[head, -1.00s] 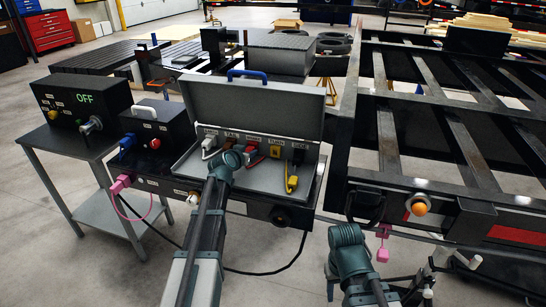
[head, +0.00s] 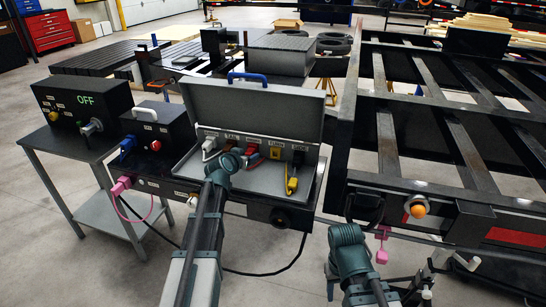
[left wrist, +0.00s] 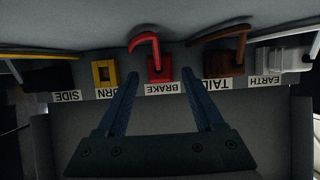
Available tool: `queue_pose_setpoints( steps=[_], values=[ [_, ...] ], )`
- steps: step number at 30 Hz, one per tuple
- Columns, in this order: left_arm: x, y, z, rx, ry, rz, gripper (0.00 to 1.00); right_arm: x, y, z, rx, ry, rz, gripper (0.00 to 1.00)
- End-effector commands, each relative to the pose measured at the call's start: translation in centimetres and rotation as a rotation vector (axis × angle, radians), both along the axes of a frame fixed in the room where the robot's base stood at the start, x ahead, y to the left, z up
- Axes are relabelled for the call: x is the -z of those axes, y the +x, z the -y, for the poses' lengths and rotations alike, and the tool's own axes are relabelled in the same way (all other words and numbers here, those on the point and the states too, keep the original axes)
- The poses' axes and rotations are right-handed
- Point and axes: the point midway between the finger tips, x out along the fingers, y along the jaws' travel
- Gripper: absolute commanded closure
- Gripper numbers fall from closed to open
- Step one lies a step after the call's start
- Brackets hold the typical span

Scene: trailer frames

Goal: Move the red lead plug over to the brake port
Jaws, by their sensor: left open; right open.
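The left wrist view shows a row of ports upside down, labelled SIDE, TURN, BRAKE, TAIL and EARTH. The red lead plug (left wrist: 158,68) is at the BRAKE port, its red lead arching up; I cannot tell whether it is fully seated. My left gripper (left wrist: 158,75) is open, its blue fingers apart on either side of the BRAKE label, holding nothing. In the head view the left gripper (head: 236,158) is over the open case (head: 262,182) and partly hides the red plug (head: 252,151). My right gripper (head: 346,236) is open and empty by the trailer's front beam.
A brown plug (left wrist: 220,60) is at TAIL and a white one (left wrist: 270,60) at EARTH. The yellow TURN port (left wrist: 104,74) looks empty. A black box reading OFF (head: 85,103) stands left. The trailer frame (head: 450,170) fills the right.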

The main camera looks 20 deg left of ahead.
Motion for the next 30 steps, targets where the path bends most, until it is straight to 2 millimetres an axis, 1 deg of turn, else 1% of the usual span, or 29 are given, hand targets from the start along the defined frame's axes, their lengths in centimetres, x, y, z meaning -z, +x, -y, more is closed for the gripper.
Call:
queue_pose_setpoints(
  steps=[1,3,9,12,18,22,30],
  values=[
    [-1.0,-1.6,0.0,-0.002,-0.001,0.0,0.31,-1.0,0.0,0.0,0.0,0.0,0.0,0.5],
    [-1.6,-3.1,0.0,-0.003,-0.002,0.001,0.31,-1.6,0.0,0.0,0.0,0.0,0.0,0.5],
    [-3.2,-6.9,-0.2,-0.003,-0.001,0.0,0.31,-3.2,0.0,0.0,0.0,0.0,0.0,0.5],
    [-3.7,-8.4,-0.2,-0.002,-0.001,0.0,0.31,-3.7,0.0,0.0,0.0,0.0,0.0,0.5],
    [-4.3,-10.0,-0.3,-0.001,-0.001,0.0,0.31,-4.3,0.0,0.0,0.0,0.0,0.0,0.5],
    [-4.4,-10.3,-0.4,-0.002,-0.001,0.001,0.31,-4.4,0.0,0.0,0.0,0.0,0.0,0.5],
    [-4.4,-10.3,-0.4,-0.001,-0.002,0.0,0.31,-4.4,0.0,0.0,0.0,0.0,0.0,0.5]
  ],
)
